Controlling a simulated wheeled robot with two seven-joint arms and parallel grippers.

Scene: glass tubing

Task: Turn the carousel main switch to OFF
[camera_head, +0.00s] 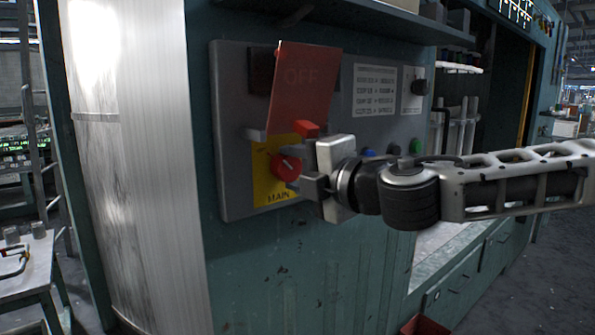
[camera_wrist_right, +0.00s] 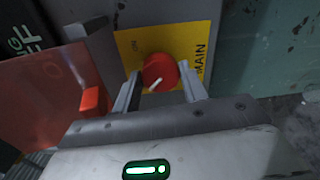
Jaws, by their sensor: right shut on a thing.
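The main switch is a round red knob (camera_head: 286,166) with a short white mark, on a yellow plate (camera_head: 264,190) lettered MAIN. The knob (camera_wrist_right: 159,71) shows closely in the right wrist view, its white mark slanted, with "ON" printed on the yellow plate (camera_wrist_right: 128,48) to its upper left. My right gripper (camera_head: 296,168) reaches in from the right. Its fingers (camera_wrist_right: 160,88) lie on either side of the knob and are shut on it. My left gripper is not in view.
The grey control panel (camera_head: 235,150) carries label sheets (camera_head: 374,90), a blue button (camera_head: 368,152) and a green button (camera_head: 415,146) to the right. The red block (camera_head: 306,129) of the flap is close above my right gripper. A shelf (camera_head: 330,15) overhangs the panel.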

